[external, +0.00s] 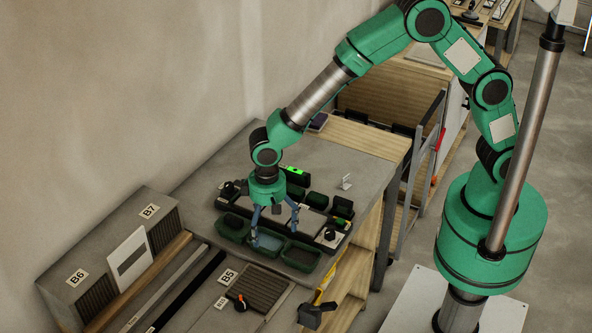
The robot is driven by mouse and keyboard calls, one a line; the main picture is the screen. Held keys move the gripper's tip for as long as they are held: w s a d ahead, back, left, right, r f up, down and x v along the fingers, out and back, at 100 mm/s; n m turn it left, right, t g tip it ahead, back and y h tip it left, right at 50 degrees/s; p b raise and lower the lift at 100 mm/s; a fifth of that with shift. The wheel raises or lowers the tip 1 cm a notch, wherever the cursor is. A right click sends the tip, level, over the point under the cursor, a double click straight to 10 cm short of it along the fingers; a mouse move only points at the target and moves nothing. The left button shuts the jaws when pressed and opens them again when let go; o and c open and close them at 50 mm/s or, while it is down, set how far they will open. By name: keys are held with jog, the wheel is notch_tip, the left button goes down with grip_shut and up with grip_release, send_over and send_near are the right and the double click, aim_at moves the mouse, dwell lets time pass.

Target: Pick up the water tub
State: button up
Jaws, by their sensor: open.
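Several dark green tubs stand in a row along the near edge of the grey worktop. The middle tub (268,246) has a bluish-grey surface inside that looks like water, so it appears to be the water tub. My gripper (274,234) points down over this middle tub with its blue fingers spread apart. The left finger overlaps the tub's left side in the picture, and I cannot tell whether it touches. The right finger shows by the tub's far right side. Nothing is visible between the fingers.
A left tub (233,228) and a right tub (301,256) stand close on either side. Behind are a bright green level (295,172), small dark boxes and a light tile. A panel labelled B5 (228,276) lies in front. The worktop's back left is clear.

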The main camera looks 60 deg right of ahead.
aim_at(270, 246)
jog(key=shift+f, duration=0.15)
jog(key=shift+w+d+f+b, duration=0.1)
jog(key=shift+f+b, duration=0.5)
jog(key=shift+f, duration=1.9)
jog(key=c, duration=1.4)
